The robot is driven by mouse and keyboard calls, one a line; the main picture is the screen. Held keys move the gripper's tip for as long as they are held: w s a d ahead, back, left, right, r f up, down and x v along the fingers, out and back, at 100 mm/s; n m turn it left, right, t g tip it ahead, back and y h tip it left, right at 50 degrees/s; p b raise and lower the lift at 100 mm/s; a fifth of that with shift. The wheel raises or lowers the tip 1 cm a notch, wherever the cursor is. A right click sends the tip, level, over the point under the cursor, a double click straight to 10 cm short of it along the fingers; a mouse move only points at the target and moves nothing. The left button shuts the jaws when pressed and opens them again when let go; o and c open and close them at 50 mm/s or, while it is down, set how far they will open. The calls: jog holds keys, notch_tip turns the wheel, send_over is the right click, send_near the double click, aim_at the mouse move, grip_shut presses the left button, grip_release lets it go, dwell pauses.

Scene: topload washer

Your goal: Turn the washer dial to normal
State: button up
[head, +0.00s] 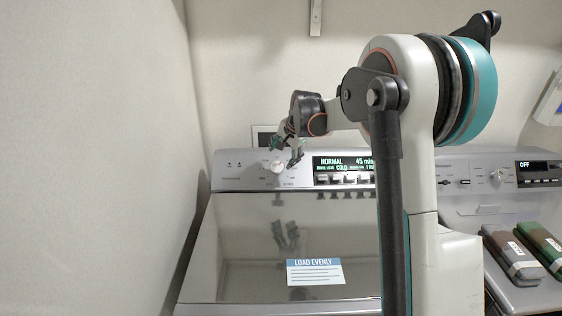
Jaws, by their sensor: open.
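The washer (240,235) stands at centre left with its glossy lid shut. Its round white dial (277,167) is on the back control panel. The panel's display (343,163) reads "NORMAL", "45 min" and "COLD" in green letters. My gripper (286,153) is open at the dial, with its fingertips just above and to the right of it. I cannot tell whether the fingers touch the dial. The dial's pointer mark is too small to read. My arm hides the right part of the washer panel.
A second machine (470,210) stands at the right, with its own dial (497,176) and a display (540,170) reading "OFF". Two dark packages (512,256) lie on its top. A plain wall (90,150) is close on the left. A "LOAD EVENLY" label (315,273) is on the washer lid.

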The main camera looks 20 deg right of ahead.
jog(key=v, duration=0.3)
jog(key=shift+s+r, duration=0.2)
jog(key=shift+r, duration=0.1)
